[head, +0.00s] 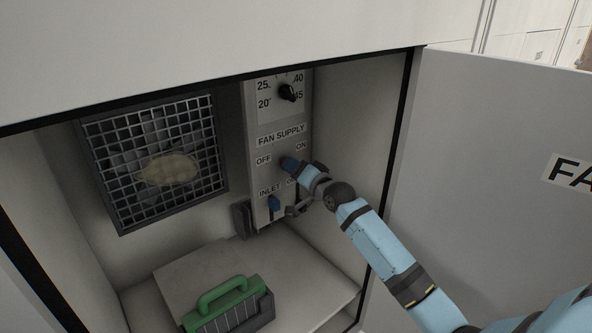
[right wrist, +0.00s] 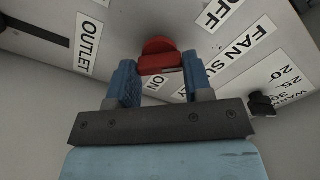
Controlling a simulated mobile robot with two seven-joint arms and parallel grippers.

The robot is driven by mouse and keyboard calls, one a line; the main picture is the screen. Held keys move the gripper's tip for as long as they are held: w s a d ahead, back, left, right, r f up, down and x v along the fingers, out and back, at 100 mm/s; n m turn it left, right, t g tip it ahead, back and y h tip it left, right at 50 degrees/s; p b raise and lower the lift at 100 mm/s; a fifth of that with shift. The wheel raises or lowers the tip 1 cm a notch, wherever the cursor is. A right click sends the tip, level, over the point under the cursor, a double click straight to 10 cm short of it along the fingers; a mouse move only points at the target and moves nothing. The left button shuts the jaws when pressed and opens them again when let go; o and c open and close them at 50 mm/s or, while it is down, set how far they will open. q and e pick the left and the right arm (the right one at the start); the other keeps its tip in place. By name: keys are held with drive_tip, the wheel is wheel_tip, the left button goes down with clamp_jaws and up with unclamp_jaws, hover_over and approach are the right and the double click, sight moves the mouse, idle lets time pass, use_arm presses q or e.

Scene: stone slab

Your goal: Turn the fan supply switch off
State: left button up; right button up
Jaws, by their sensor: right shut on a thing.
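The fan supply switch is a red knob (right wrist: 157,48) on the grey control panel (head: 262,180), seen from close up in the right wrist view. Its OFF and ON labels lie on either side of it. My right gripper (head: 289,164) reaches into the cabinet from the right and covers the switch in the head view. In the right wrist view its two blue fingers (right wrist: 160,72) stand on both sides of the red knob, shut on it. Which label the knob points at I cannot tell. My left gripper is not in view.
A fan grille (head: 112,170) with a pale clump is on the back wall. A green-handled object (head: 228,294) lies below. The open door (head: 490,130) stands at right.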

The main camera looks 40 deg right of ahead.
drive_tip(key=o, duration=0.9)
drive_tip(key=s, duration=0.4)
drive_tip(key=s+b, duration=0.1)
drive_tip(key=s, duration=0.4)
drive_tip(key=s+d+b, duration=0.1)
drive_tip(key=s, duration=0.3)
drive_tip(key=shift+s, duration=0.4)
